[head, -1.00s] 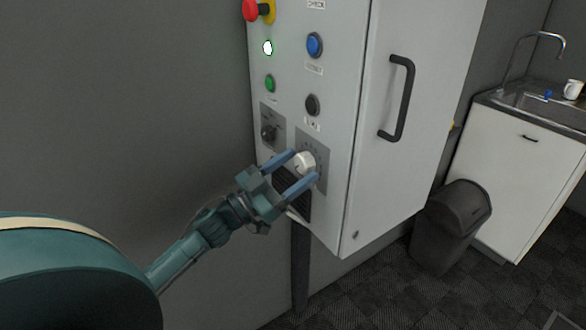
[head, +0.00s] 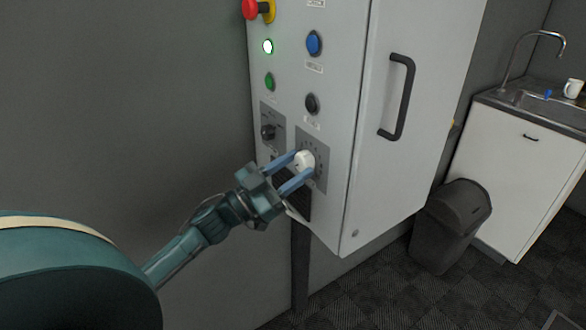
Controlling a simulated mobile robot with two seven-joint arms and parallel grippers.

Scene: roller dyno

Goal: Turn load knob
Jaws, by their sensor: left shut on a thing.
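The load knob is most likely the white round knob (head: 305,159) on a grey dial plate (head: 320,172), low on the front of the light grey control cabinet (head: 345,130). My left gripper (head: 303,169) comes up from the lower left, with its blue fingers on both sides of the white knob, shut on it. The fingers hide part of the knob's sides. A smaller black selector knob (head: 268,132) sits on its own plate to the left. My right gripper is not in view.
Above are a red emergency button (head: 251,9), a lit white-green lamp (head: 268,46), a green button (head: 269,81), a blue button (head: 314,43) and a black button (head: 312,103). A black door handle (head: 402,98), dark bin (head: 452,225) and sink cabinet (head: 520,160) stand right.

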